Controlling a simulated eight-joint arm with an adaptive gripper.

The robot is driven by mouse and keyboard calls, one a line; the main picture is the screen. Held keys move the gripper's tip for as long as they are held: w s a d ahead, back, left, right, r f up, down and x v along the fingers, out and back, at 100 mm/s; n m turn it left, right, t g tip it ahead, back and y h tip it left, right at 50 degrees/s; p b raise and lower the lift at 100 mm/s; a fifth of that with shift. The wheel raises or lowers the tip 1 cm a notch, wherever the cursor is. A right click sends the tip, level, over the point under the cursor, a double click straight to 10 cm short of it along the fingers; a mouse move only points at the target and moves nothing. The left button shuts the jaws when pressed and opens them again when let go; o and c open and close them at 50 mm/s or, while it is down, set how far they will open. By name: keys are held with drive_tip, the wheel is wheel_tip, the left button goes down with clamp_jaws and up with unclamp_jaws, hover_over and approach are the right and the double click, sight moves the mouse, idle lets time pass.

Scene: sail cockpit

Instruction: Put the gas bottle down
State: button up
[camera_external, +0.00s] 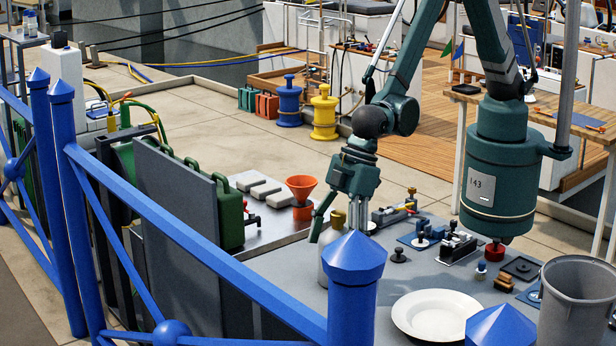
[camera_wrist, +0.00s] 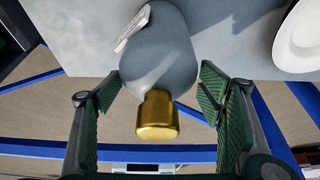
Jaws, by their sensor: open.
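The gas bottle is a pale grey cylinder (camera_external: 325,262) with a brass cap. It appears upright on the grey worktop (camera_external: 405,268), its lower part partly hidden behind a blue post in the external view. In the wrist view its grey body (camera_wrist: 160,65) and brass cap (camera_wrist: 157,117) lie between my fingers, with a white label on its side. My gripper (camera_external: 342,222) is open at the bottle's top. In the wrist view, the green-padded fingers of my gripper (camera_wrist: 158,92) stand apart on both sides, with gaps to the cap.
A white plate (camera_external: 436,315) and a grey bucket (camera_external: 578,300) stand at the worktop's front right. Small deck fittings (camera_external: 458,248) sit behind them. An orange funnel (camera_external: 301,190) is at the left. Blue railing (camera_external: 200,240) runs along the near side.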

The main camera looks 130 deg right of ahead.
drive_tip(key=shift+v, duration=6)
drive_tip(key=shift+s+d+r, duration=0.15)
drive_tip(key=shift+s+r, duration=0.15)
drive_tip(key=shift+r, duration=0.1)
drive_tip(key=s+d+r+t, duration=0.1)
drive_tip(key=s+d+r, duration=0.3)
drive_tip(key=s+r, duration=0.5)
drive_tip(key=s+d+r, duration=0.4)
drive_tip(key=s+r, duration=0.3)
drive_tip(key=s, duration=0.4)
drive_tip(key=s+d+t, duration=0.1)
drive_tip(key=s+d, duration=0.1)
drive_tip(key=s, duration=1)
drive_tip(key=s+d, duration=0.3)
drive_tip(key=s, duration=1)
drive_tip(key=shift+s+t, duration=0.15)
drive_tip(key=shift+t, duration=0.25)
